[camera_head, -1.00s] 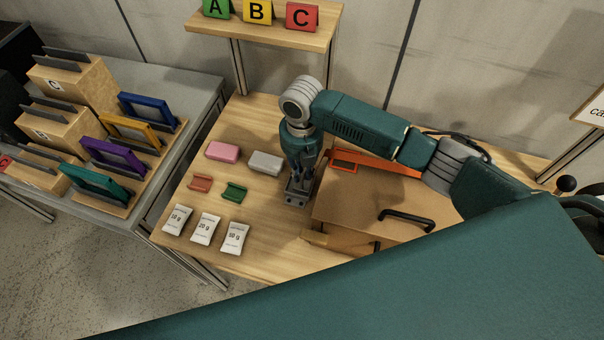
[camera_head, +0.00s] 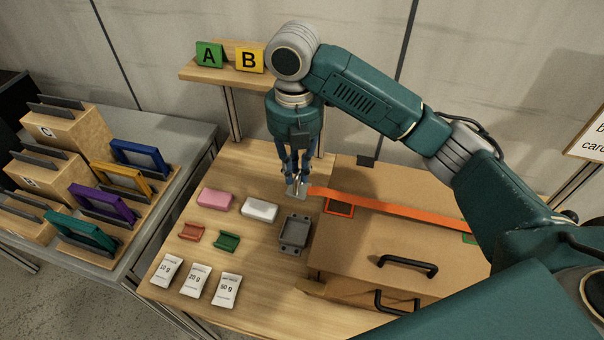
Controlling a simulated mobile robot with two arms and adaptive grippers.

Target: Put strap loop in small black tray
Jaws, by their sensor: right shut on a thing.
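My right gripper (camera_head: 296,186) points down near the back middle of the wooden table and is shut on a small light grey piece, apparently the strap loop (camera_head: 301,192). The fingers hide part of it. An orange strap (camera_head: 390,207) runs right from there across the top of a brown box. The small dark tray (camera_head: 293,232) sits on the table left of the box, nearer to me than the gripper. It looks empty. The held piece is behind the tray in the picture and appears to be above the table. My left gripper is out of view.
The brown box (camera_head: 390,240) with black handles fills the table's right. Pink (camera_head: 216,197) and white (camera_head: 259,209) blocks, red (camera_head: 191,232) and green (camera_head: 227,242) clips and several labelled packets (camera_head: 195,280) lie left of the tray.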

